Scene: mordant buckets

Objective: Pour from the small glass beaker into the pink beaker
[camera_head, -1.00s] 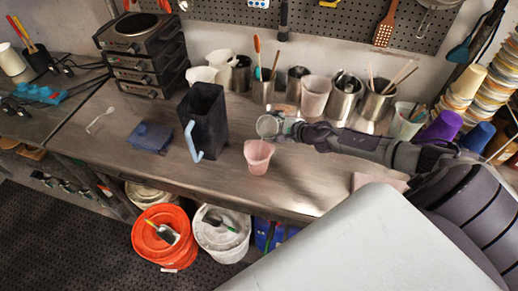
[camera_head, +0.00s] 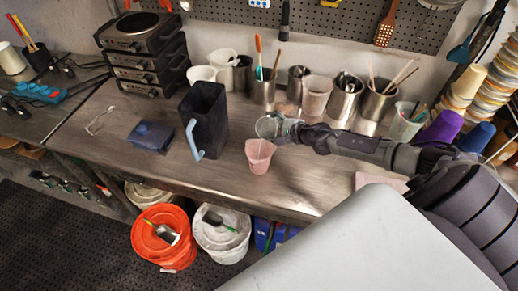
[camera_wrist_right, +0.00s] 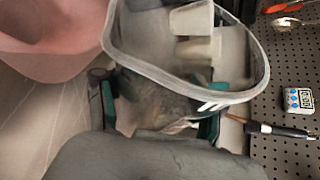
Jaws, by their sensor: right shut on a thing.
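The pink beaker (camera_head: 259,158) stands upright on the workbench, near its front edge. My right gripper (camera_head: 284,131) comes in from the right and is shut on the small glass beaker (camera_head: 267,126). The glass beaker is held just above and behind the pink beaker's rim. In the right wrist view the glass beaker (camera_wrist_right: 183,95) is tilted between the gripper's fingers (camera_wrist_right: 160,115), with the pink beaker (camera_wrist_right: 45,55) beside it at the upper left. I cannot make out any liquid in the glass beaker. My left gripper does not show.
A tall black pitcher (camera_head: 205,122) with a light blue handle and a blue box (camera_head: 151,136) stand to the left. Steel pots and cups, such as a pinkish cup (camera_head: 316,94), line the back. The bench (camera_head: 220,185) is clear in front of the pitcher.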

